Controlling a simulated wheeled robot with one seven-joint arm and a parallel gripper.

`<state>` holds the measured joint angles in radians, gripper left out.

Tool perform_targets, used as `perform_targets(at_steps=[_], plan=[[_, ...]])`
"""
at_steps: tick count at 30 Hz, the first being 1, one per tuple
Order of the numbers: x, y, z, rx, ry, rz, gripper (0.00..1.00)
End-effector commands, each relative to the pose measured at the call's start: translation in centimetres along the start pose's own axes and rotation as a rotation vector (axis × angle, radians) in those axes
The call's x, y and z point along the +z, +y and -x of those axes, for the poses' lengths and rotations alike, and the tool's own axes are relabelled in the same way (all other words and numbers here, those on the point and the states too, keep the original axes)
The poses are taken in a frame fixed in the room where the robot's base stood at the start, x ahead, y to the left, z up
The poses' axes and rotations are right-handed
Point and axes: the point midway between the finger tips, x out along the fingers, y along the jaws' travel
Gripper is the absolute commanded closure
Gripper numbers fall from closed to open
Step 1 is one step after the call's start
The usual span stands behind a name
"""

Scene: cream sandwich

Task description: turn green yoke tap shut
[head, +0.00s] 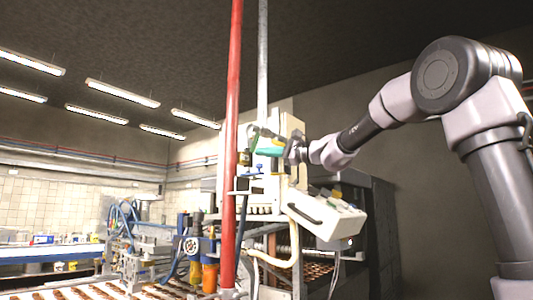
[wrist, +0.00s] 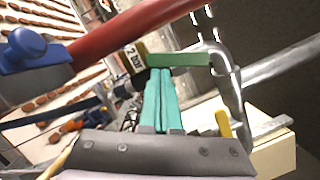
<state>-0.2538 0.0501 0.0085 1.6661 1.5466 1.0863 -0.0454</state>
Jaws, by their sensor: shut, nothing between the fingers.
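The green tap handle (wrist: 180,60) is a flat green bar in the wrist view, running between a "2 bar" label and a bent grey pipe. My gripper (wrist: 160,74) has teal fingers, pressed together with nothing between them. Their tips lie just beside the left part of the green bar; I cannot tell whether they touch it. In the head view my gripper (head: 259,152) reaches left to the pipework by the red pipe. The green handle is too small there to make out clearly.
A thick red pipe (head: 233,130) stands close left of my gripper. A blue tap (wrist: 38,50) and a yellow handle (wrist: 223,124) are nearby in the wrist view. A white control box (head: 325,217) hangs below my arm. Biscuit rows (head: 85,292) run at lower left.

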Motion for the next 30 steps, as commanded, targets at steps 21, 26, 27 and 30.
perform_targets(at_steps=[21,26,27,30], plan=[[3.9,0.8,-1.0,-0.163,-0.004,-0.657,1.00],[4.6,0.6,-1.1,-0.196,-0.003,-0.784,1.00],[4.7,0.6,-1.1,-0.203,-0.004,-0.813,1.00],[5.0,0.5,-1.2,-0.219,-0.004,-0.877,1.00]])
